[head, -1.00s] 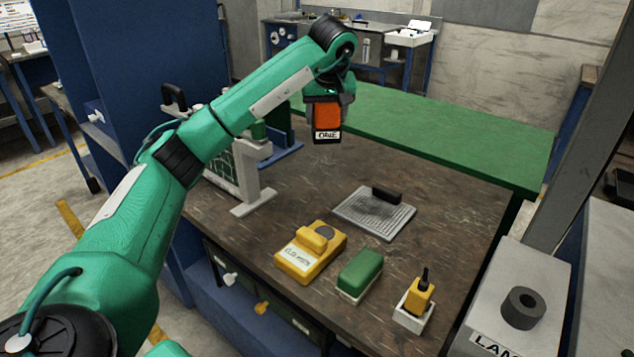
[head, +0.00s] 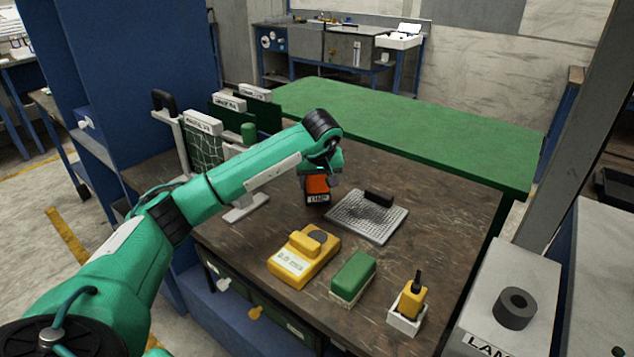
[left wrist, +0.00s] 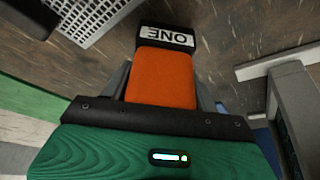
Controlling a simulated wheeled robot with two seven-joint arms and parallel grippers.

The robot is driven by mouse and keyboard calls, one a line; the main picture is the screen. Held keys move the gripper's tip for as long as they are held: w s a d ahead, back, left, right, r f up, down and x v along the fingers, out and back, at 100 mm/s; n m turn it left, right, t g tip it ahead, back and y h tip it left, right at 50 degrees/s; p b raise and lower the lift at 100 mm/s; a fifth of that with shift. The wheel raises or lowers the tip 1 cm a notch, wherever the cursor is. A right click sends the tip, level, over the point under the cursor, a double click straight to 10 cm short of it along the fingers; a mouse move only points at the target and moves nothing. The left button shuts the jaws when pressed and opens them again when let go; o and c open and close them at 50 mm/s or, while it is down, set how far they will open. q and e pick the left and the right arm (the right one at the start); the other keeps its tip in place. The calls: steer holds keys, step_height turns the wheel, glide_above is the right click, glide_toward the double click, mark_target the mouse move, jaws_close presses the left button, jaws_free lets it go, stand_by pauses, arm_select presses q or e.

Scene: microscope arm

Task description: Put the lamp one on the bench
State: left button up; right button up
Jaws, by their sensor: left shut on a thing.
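Lamp one (head: 317,187) is an orange block with a black end and a white label. In the left wrist view the lamp (left wrist: 161,80) shows its label, which reads "ONE". My left gripper (head: 318,178) is shut on it, with a finger on each side of the orange body. The lamp is upright at or just above the brown bench top (head: 400,260), left of the grey grid plate; I cannot tell whether it touches the bench. My right gripper is not in view.
The grid plate (head: 350,222) carries a black handle. A yellow meter (head: 290,268), a green-topped block (head: 354,274) and a yellow tool in a white holder (head: 408,305) line the front. Labelled panels (head: 205,150) stand left. A grey block marked "LAM" (head: 490,310) is at right.

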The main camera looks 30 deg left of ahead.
arm_select(q)
steer(key=shift+f, duration=0.45)
steer(key=shift+f, duration=0.1)
steer(key=o, duration=1)
steer(key=shift+c, duration=0.2)
steer(key=shift+o, duration=0.9)
